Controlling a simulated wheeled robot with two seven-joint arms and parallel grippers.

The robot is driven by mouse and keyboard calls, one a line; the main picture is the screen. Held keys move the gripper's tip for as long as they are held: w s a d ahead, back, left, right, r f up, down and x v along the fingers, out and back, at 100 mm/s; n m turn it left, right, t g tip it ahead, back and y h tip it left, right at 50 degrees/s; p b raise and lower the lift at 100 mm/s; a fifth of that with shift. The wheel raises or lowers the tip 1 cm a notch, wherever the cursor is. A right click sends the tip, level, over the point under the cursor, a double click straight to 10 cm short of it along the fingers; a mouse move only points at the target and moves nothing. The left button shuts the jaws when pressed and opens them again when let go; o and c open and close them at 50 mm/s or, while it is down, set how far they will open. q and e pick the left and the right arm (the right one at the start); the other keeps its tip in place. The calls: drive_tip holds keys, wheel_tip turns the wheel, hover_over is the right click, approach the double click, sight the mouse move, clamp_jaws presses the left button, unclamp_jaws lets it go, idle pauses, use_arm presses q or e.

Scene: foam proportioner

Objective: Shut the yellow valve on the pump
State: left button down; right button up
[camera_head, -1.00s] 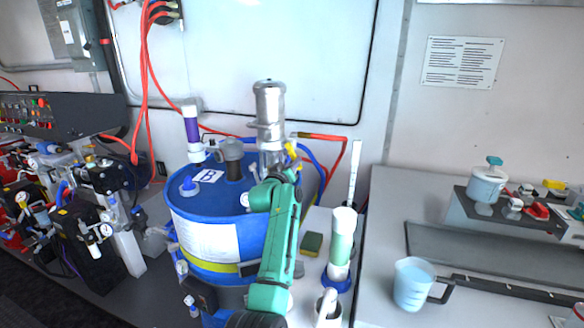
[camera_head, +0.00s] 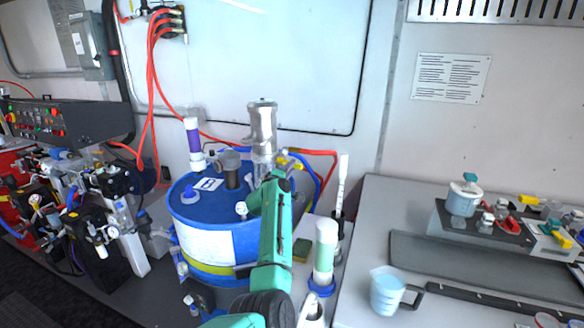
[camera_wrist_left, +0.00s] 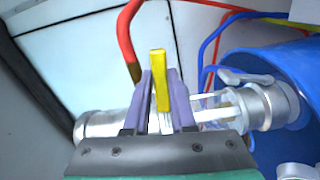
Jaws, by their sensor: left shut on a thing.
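The silver pump (camera_head: 262,125) stands upright on the blue drum (camera_head: 206,208). In the left wrist view, its metal body (camera_wrist_left: 105,123) runs sideways behind my fingers. The yellow valve handle (camera_wrist_left: 158,80) sits between the two purple-grey fingers of my left gripper (camera_wrist_left: 160,90), which is shut on it. In the head view, my left gripper (camera_head: 274,172) is at the right side of the pump, and my green arm covers part of the pump's lower end. The handle is mostly hidden there. My right gripper is not in view.
A red hose (camera_head: 318,153) and blue hose run close behind the pump. A green-and-white tube (camera_head: 325,252) stands right of my arm. A clear jug (camera_head: 387,290) stands on the grey counter (camera_head: 360,235). Black and red machinery (camera_head: 95,225) is left of the drum.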

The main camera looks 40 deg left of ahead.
use_arm(q)
drive_tip(key=shift+r+n+p, duration=0.45)
drive_tip(key=shift+n+p, duration=0.1)
drive_tip(key=shift+n, duration=0.25)
drive_tip(key=c, duration=0.7)
unclamp_jaws()
drive_tip(key=shift+c, duration=0.2)
drive_tip(key=shift+w, duration=0.1)
drive_tip(key=shift+f, duration=0.1)
drive_tip(key=b+v, duration=0.3)
drive_tip(key=v, duration=1.1)
drive_tip(key=shift+s+d+b, duration=0.2)
drive_tip(key=shift+s+b, duration=0.1)
drive_tip(key=shift+b, duration=0.1)
